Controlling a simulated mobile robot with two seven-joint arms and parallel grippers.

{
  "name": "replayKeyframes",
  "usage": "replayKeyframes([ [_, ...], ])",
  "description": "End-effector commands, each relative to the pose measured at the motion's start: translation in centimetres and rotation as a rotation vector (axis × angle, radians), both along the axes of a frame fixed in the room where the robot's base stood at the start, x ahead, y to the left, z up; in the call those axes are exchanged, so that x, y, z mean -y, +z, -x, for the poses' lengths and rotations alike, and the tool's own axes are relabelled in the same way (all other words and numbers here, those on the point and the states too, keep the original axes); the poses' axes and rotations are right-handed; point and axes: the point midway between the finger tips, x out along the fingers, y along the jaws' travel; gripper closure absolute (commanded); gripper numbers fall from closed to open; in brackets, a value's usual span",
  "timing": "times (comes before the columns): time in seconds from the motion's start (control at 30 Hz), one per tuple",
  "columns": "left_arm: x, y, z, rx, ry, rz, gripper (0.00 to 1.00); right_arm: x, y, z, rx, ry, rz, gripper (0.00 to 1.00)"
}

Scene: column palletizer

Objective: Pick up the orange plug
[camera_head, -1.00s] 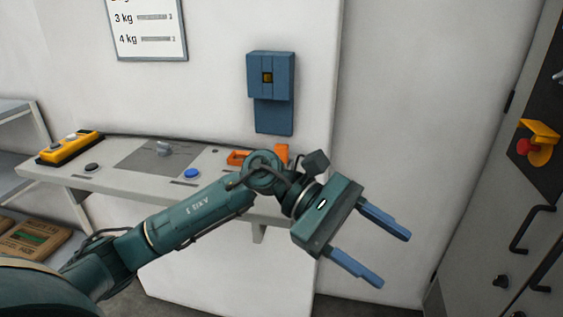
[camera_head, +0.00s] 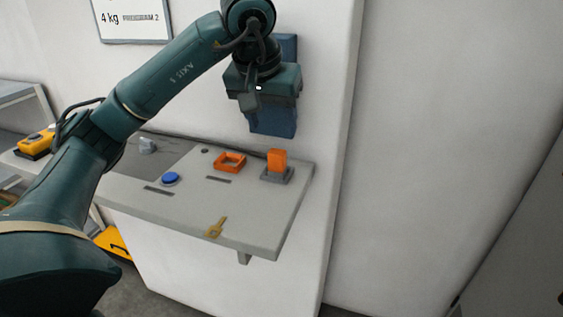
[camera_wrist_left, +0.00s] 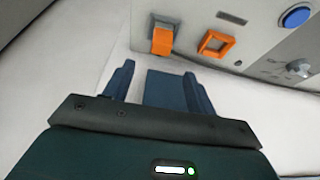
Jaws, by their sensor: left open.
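The orange plug (camera_head: 277,159) stands upright in a grey base (camera_head: 284,178) near the right end of the shelf. It also shows in the left wrist view (camera_wrist_left: 162,42), beyond the fingertips. My left gripper (camera_head: 263,86) is above and slightly left of the plug, in front of the blue wall box, and apart from the plug. In the left wrist view its two blue fingers (camera_wrist_left: 158,69) are spread with nothing held between them. In the head view the fingers are hard to tell from the blue box. My right gripper is not in view.
An orange square frame (camera_head: 230,162) lies left of the plug. A blue button (camera_head: 171,179) and a yellow key-shaped piece (camera_head: 215,228) are on the grey shelf (camera_head: 255,220). The blue wall box (camera_head: 273,122) is behind the gripper. The wall right of the shelf is bare.

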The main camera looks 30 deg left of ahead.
Motion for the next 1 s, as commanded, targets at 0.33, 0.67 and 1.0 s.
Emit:
replayKeyframes([
  [0.33, -0.4, -4.4, -1.8, -0.002, 0.000, 0.001, 0.44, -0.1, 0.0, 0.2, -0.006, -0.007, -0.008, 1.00],
  [0.67, -0.9, -8.2, -3.5, -0.005, 0.001, 0.002, 0.44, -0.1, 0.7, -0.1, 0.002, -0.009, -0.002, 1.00],
  [1.0, -1.0, -9.2, -4.0, 0.001, 0.000, 0.002, 0.44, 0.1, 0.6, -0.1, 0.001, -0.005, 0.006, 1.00],
])
